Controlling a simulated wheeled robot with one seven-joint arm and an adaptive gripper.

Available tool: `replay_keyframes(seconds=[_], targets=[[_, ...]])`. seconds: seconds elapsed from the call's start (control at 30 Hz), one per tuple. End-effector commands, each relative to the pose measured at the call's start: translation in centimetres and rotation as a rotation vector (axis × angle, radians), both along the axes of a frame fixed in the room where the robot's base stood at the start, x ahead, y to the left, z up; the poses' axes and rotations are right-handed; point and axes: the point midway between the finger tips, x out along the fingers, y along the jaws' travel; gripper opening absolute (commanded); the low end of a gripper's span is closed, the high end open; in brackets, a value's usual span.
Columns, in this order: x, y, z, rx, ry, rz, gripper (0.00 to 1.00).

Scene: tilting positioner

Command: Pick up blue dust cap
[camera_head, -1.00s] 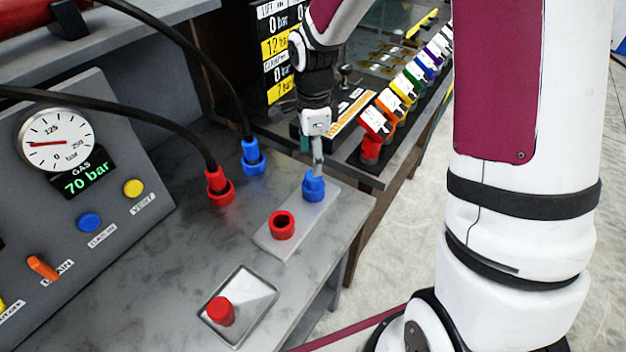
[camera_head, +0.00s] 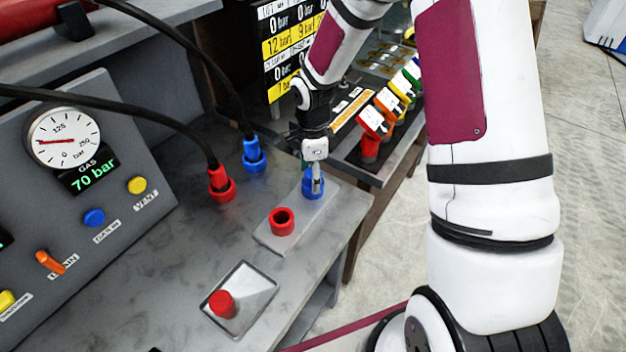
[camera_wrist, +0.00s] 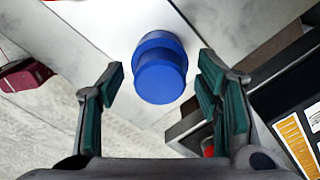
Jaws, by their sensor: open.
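The blue dust cap (camera_head: 312,187) sits at the far end of the pale plate (camera_head: 264,236) on the grey bench. In the wrist view the cap (camera_wrist: 161,78) is a plain blue cylinder with a wider blue part behind it. My gripper (camera_head: 316,186) is over the cap in the head view and partly hides it. In the wrist view my gripper (camera_wrist: 162,76) is open, with one dark green-padded finger on each side of the cap and visible gaps between. I cannot tell how far down the fingers reach.
An open red socket (camera_head: 282,221) is on the same plate. A red cap (camera_head: 222,304) lies in a square tray (camera_head: 262,297). Red (camera_head: 221,184) and blue (camera_head: 253,155) hose connectors stand to the left. A rack of colored tagged items (camera_head: 372,132) is behind right.

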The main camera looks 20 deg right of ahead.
Motion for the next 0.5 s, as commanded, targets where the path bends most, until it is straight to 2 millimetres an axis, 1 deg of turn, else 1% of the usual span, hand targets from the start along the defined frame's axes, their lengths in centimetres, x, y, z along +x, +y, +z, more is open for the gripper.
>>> replay_keyframes(seconds=[0.03, 0.07, 0.1, 0.17, 0.2, 0.27, 0.3, 0.5], targets=[[0.01, 0.0, 0.01, 0.0, 0.0, 0.0, 0.59], [0.01, 0.0, 0.01, 0.0, 0.0, 0.0, 0.56], [0.01, 0.0, 0.02, 0.0, 0.0, 0.0, 0.47], [0.0, 0.0, 0.02, 0.0, 0.0, 0.0, 0.34], [0.0, 0.0, 0.02, 0.0, 0.0, 0.0, 0.25], [0.0, -0.01, 0.03, 0.0, 0.0, 0.0, 0.11], [0.0, -0.01, 0.03, 0.0, 0.0, 0.0, 0.07], [0.0, -0.01, 0.03, 0.0, 0.0, 0.0, 0.07]])
